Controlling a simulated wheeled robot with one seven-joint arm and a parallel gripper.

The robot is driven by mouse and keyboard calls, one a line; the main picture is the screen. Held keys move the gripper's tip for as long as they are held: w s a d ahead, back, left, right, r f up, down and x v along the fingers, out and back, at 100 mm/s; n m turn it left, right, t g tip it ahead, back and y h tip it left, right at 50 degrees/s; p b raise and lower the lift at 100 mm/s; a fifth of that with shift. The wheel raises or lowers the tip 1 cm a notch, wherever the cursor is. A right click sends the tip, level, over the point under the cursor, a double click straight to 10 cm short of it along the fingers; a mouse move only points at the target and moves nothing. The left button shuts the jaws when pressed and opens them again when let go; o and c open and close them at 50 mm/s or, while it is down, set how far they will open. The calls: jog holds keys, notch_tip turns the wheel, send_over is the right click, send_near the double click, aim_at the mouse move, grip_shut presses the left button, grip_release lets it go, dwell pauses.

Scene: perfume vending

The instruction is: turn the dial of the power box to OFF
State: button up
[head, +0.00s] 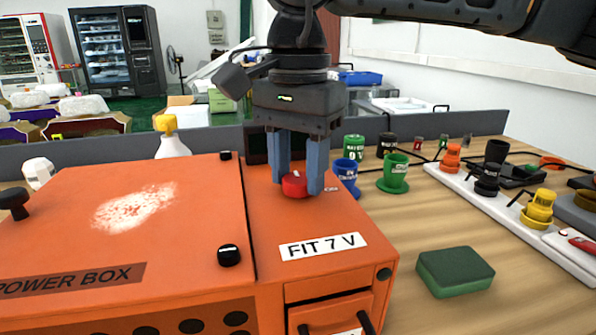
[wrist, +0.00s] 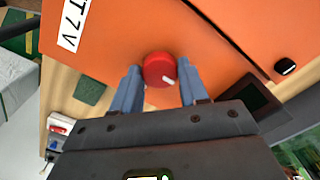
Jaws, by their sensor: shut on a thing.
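The orange power box (head: 195,235) stands on the table at the left and front of the head view. Its red round dial (head: 295,185) is on the top face, behind the "FIT 7 V" label. My gripper (head: 297,188) points down over the dial with its blue-grey fingers on either side of it, shut on it. I see no readable OFF mark; the fingers hide part of the area around the dial.
A green block (head: 455,270) lies right of the box. Blue and green cups (head: 394,172) stand behind it. A white strip with colored connectors (head: 500,205) is at the right. Black knobs (head: 229,255) stick up from the box. A white bottle (head: 172,140) stands behind it.

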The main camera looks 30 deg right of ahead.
aim_at(298, 178)
dwell(0.5)
jog(key=o, duration=1.1)
jog(key=shift+c, duration=0.2)
jog(key=shift+r, duration=3.9)
